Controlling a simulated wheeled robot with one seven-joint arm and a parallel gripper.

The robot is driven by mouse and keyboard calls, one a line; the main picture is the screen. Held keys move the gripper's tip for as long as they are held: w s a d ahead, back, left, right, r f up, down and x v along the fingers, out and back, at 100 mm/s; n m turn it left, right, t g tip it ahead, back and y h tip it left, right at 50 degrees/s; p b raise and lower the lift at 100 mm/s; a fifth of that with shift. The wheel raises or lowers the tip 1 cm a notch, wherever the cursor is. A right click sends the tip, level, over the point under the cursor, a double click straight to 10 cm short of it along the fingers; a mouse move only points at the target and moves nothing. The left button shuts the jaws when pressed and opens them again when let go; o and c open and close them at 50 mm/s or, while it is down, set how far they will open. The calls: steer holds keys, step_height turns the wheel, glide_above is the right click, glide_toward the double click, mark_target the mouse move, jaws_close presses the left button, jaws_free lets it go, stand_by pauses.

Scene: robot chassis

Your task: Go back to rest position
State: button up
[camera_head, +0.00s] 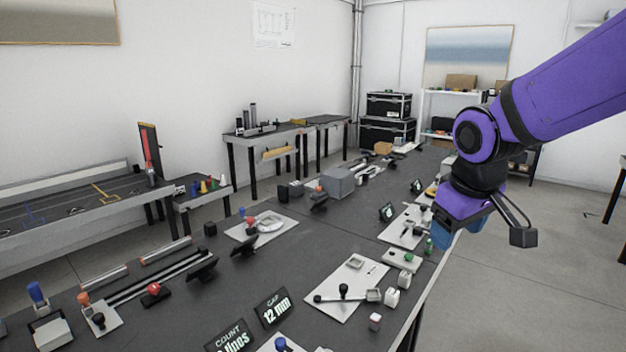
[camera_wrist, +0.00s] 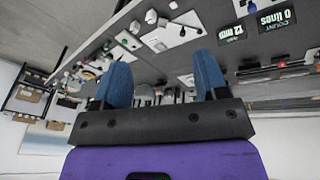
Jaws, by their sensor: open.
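My gripper (camera_wrist: 162,80) shows in the wrist view with its two blue fingers spread wide apart and nothing between them. In the head view my gripper (camera_head: 450,238) hangs below my purple arm at the right edge of the long dark table (camera_head: 235,290). It is partly hidden there by the wrist. A small green object (camera_head: 428,246) shows just left of the fingers; I cannot tell how far apart they are.
The table carries several devices, including a white board with a lever (camera_head: 345,292), a grey box (camera_head: 338,182) and a display reading "12 mm" (camera_head: 273,307). Another dark workbench (camera_head: 70,212) stands at the left. Open floor (camera_head: 530,290) lies to the right.

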steer(key=s+d+r+m+t, duration=0.1)
steer(key=s+d+r+m, duration=0.1)
steer(key=s, duration=0.6)
steer(key=s+d+r+m, duration=0.3)
steer(key=s+d+r, duration=0.1)
steer(key=s, duration=0.4)
steer(key=shift+s+d+t+y, duration=0.3)
steer(key=shift+t, duration=0.1)
